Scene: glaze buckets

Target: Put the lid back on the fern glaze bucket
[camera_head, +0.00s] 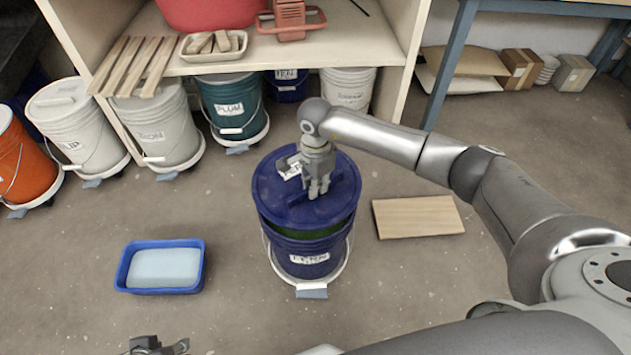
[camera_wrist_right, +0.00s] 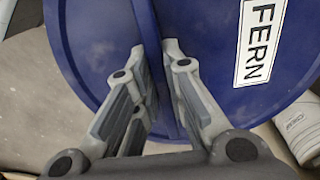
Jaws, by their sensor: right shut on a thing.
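The dark blue lid (camera_head: 275,193) sits over the mouth of the blue fern bucket (camera_head: 325,270), and a strip of green shows between lid and bucket at the front. The lid looks slightly tilted or raised there; contact at the back is hidden. My right gripper (camera_head: 318,190) is shut on the raised handle bar of the lid. In the right wrist view the fingers (camera_wrist_right: 155,85) flank this bar, beside the FERN label (camera_wrist_right: 260,42) on the lid. My left gripper (camera_head: 160,346) shows only partly at the bottom edge, apart from the bucket.
A blue tray (camera_head: 125,275) with pale contents lies left of the bucket, and a wooden board (camera_head: 418,217) lies right. Open floor surrounds the fern bucket's front.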

